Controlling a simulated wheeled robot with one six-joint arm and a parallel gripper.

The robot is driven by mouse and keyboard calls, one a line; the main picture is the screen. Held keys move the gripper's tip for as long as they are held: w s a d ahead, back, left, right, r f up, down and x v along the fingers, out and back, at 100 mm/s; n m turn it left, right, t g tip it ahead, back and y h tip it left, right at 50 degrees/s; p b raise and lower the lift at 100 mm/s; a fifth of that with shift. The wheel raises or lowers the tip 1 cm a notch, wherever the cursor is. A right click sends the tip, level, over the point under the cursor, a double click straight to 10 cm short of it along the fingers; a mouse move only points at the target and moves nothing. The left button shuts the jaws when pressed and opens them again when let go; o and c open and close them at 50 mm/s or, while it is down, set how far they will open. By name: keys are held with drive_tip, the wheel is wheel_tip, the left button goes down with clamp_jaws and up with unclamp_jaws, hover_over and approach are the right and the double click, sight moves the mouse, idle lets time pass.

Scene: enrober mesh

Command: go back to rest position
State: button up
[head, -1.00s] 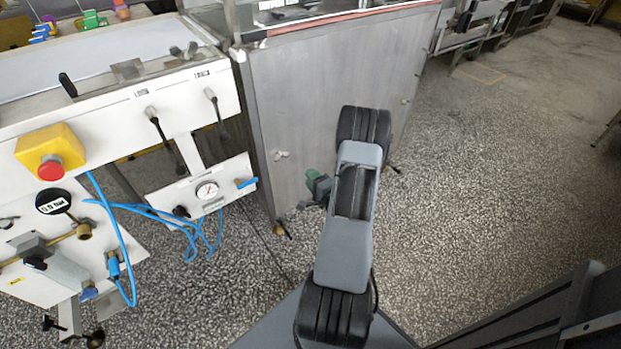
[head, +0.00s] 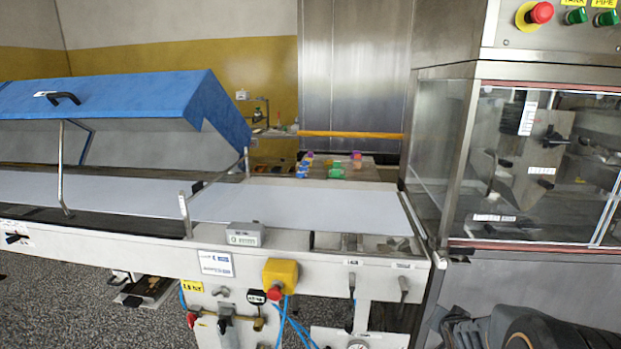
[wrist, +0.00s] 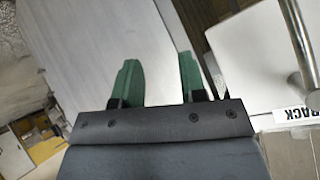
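My gripper (wrist: 157,82) shows in the wrist view with its two green fingers spread apart. Nothing is between the fingers. Past them is a plain grey metal panel (wrist: 90,35). In the head view my gripper is out of sight; only dark parts of my own arm show at the lower right corner, in front of the steel machine.
A conveyor with a white belt (head: 300,205) runs across the head view, with a blue hood (head: 120,100) at left. The glass-sided steel machine (head: 545,165) stands at right. An emergency stop box (head: 280,275) is on the conveyor's front. Speckled floor shows at lower left.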

drive_tip(key=s+a+r+n+g+y+p, duration=0.3)
drive_tip(key=s+a+r+n+g+p, duration=0.2)
drive_tip(key=s+a+r, duration=1)
wheel_tip(320, 180, up, 4)
drive_tip(key=a+n+p, duration=0.2)
drive_tip(key=n+p, duration=0.1)
drive_tip(key=p, duration=0.1)
drive_tip(key=shift+s+r+n+g+p, duration=0.25)
drive_tip(key=shift+s+n+g+p, duration=0.05)
drive_tip(key=shift+s+p, duration=0.1)
